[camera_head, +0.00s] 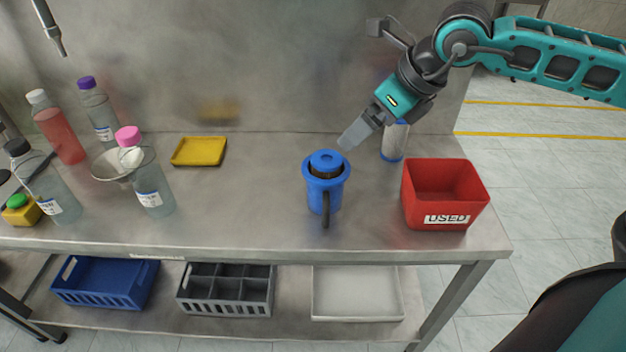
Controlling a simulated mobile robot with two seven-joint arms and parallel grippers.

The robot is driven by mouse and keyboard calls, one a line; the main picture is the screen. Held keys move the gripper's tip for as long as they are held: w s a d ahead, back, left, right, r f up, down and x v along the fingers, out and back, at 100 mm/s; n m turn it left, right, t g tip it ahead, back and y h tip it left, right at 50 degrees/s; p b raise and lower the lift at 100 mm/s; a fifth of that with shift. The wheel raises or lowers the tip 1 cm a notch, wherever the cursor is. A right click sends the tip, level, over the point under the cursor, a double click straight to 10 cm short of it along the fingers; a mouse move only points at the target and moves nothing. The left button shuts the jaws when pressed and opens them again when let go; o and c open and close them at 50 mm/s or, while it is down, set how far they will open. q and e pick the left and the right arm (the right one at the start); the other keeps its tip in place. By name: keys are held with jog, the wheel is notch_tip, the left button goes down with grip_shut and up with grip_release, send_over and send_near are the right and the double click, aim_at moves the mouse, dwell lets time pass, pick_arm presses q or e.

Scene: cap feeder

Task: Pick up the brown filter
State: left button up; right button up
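A blue cylindrical holder (322,197) with a dark handle in front stands at the middle right of the table. A blue round lid-like piece (327,158) sits at its top, and a dark brown part (325,173) shows just under it inside the rim. I cannot tell whether this is the brown filter; no other brown filter is clear in view. My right gripper (347,141) hangs just above and right of the holder, its grey fingers pointing down-left, apart from it. Whether the fingers are open or shut is unclear. My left gripper is not in view.
A red bin marked USED (435,215) stands right of the holder. A white and blue container (394,143) is behind my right gripper. A yellow tray (199,151) lies left. Several bottles, including a pink-capped bottle (153,190), crowd the left. Crates sit on the lower shelf.

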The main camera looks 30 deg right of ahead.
aim_at(327, 158)
jog(key=x, duration=1.1)
jog(key=shift+w+f+p, duration=0.2)
jog(key=shift+f+p, duration=0.05)
jog(key=shift+p, duration=0.15)
jog(key=c, duration=1.4)
jog(key=shift+c, duration=0.5)
jog(key=shift+r, duration=0.15)
